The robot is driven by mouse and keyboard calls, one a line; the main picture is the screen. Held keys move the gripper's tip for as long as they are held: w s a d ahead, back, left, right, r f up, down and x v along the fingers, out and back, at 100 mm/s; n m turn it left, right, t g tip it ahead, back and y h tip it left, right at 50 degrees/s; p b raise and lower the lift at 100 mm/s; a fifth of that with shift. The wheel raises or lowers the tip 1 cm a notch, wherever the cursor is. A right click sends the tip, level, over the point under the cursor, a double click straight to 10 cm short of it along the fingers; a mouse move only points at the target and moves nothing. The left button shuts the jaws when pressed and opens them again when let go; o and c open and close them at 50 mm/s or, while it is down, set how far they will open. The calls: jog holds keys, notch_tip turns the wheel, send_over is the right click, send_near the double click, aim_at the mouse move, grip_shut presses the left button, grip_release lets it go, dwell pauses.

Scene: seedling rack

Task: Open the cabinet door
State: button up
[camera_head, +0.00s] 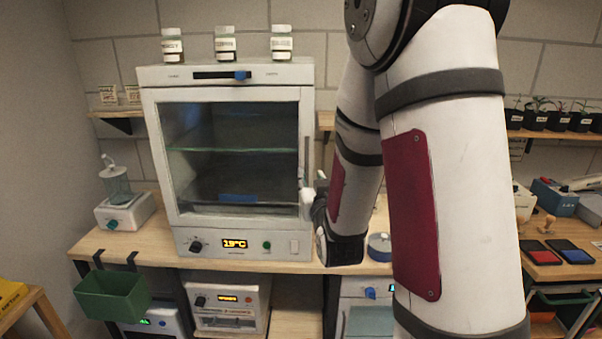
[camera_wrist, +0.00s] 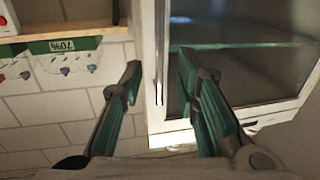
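The white cabinet (camera_head: 158,150) stands on the wooden bench, with its glass-paned door (camera_head: 238,125) shut. A narrow upright handle bar (camera_head: 307,140) runs along the door's right edge. My gripper (camera_head: 311,192) is at the lower right of the door, partly hidden by my own arm. In the wrist view my gripper (camera_wrist: 160,70) is open, with two dark green fingers apart. A slim upright bar (camera_wrist: 159,45) by the door's edge shows between them. The right finger overlaps the door's glass in the picture. I cannot tell whether either finger touches the bar.
Several small jars (camera_head: 225,43) stand on the cabinet's top. A glass vessel on a white device (camera_head: 124,212) is left on the bench, above a hanging green bin (camera_head: 112,294). A blue round item (camera_head: 380,247) lies right of the cabinet. Seedling pots (camera_head: 558,120) line the right shelf.

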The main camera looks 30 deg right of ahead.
aim_at(307, 167)
jog(key=x, duration=0.7)
jog(key=shift+w+d, duration=0.1)
jog(key=shift+w, duration=0.15)
jog(key=shift+c, duration=0.3)
grip_shut()
